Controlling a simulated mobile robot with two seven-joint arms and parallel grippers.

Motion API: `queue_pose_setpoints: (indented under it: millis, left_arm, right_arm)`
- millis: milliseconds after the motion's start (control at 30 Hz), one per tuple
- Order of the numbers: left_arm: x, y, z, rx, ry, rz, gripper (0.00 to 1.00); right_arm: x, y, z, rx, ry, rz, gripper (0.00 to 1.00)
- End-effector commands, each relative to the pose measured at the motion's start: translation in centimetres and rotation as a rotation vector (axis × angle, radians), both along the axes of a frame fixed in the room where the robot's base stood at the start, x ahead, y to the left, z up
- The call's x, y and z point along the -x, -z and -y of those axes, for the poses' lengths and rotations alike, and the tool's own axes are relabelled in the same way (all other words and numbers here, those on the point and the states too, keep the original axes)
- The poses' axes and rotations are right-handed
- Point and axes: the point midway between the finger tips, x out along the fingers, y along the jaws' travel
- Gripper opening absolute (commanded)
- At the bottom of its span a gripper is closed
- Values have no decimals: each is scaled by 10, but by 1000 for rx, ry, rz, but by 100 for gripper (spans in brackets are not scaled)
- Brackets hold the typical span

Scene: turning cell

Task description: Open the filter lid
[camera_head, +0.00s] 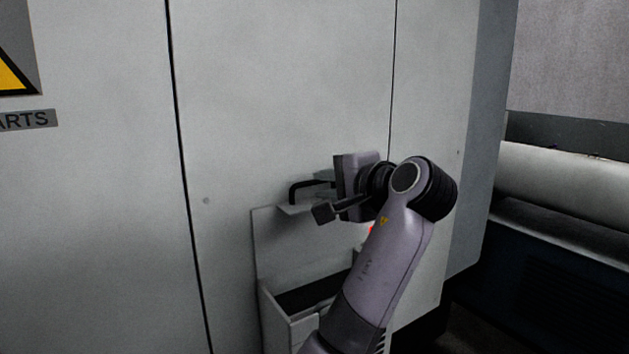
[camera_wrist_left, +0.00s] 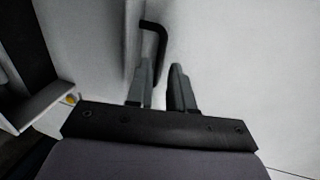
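The filter lid (camera_head: 268,243) is a pale panel standing upright against the machine front, above a pale box (camera_head: 294,332). The box's dark inside (camera_head: 310,295) shows. A black bent handle (camera_head: 300,187) sits at the lid's top edge; it also shows in the left wrist view (camera_wrist_left: 154,32). My left gripper (camera_head: 322,178) is at the handle's right part. The finger contact is partly hidden. My right gripper is out of view.
The large pale machine panels (camera_head: 100,200) fill the left and middle, with dark vertical seams. A warning sign (camera_head: 15,60) is at the upper left. A pale rounded part (camera_head: 560,175) and a dark area lie beyond the machine's right edge. Free room lies left of the handle.

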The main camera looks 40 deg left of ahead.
Motion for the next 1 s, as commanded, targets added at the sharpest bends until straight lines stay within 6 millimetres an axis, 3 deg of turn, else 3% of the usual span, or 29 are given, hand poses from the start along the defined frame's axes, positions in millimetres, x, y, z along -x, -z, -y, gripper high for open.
queue_pose_setpoints:
  millis: [200, 567, 600, 667, 1000]
  left_arm:
    - [-11, 7, -28, -1, -2, -1, 22]
    - [-15, 10, -35, 0, 1, 1, 22]
    - [-15, 10, -35, 0, 1, 1, 18]
    - [-15, 10, -35, 0, 1, 1, 0]
    - [-14, 10, -35, 0, 1, 1, 0]
  right_arm:
    - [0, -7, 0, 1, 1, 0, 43]
    - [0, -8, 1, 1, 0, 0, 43]
    - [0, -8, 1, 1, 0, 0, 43]
    - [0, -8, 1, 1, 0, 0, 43]
    - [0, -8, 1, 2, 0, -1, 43]
